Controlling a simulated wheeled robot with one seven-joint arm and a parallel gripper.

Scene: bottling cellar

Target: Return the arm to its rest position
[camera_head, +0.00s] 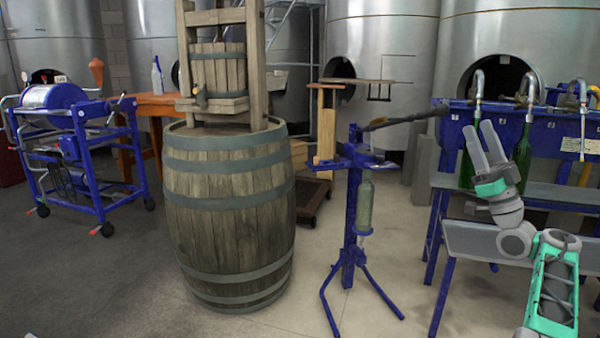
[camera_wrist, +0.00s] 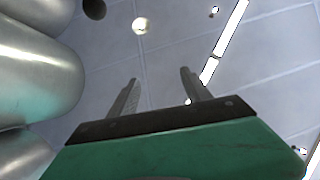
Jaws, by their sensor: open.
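My gripper (camera_head: 483,143) is raised at the right of the head view, in front of the blue bottling bench (camera_head: 455,132). Its two grey fingers point up and stand apart with nothing between them. In the wrist view my gripper (camera_wrist: 160,92) also shows two spread, empty fingers against the ceiling. A green bottle (camera_head: 467,168) stands at the bench behind the gripper and is partly hidden by it. Another green bottle (camera_head: 523,155) is just right of the gripper; whether they touch I cannot tell.
A blue corking stand (camera_head: 352,205) holding a clear bottle (camera_head: 365,207) is left of the bench. A large wooden barrel (camera_head: 228,215) carries a wooden press (camera_head: 218,68). A blue wheeled machine (camera_head: 75,150) stands at far left. Steel tanks (camera_head: 380,60) line the back.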

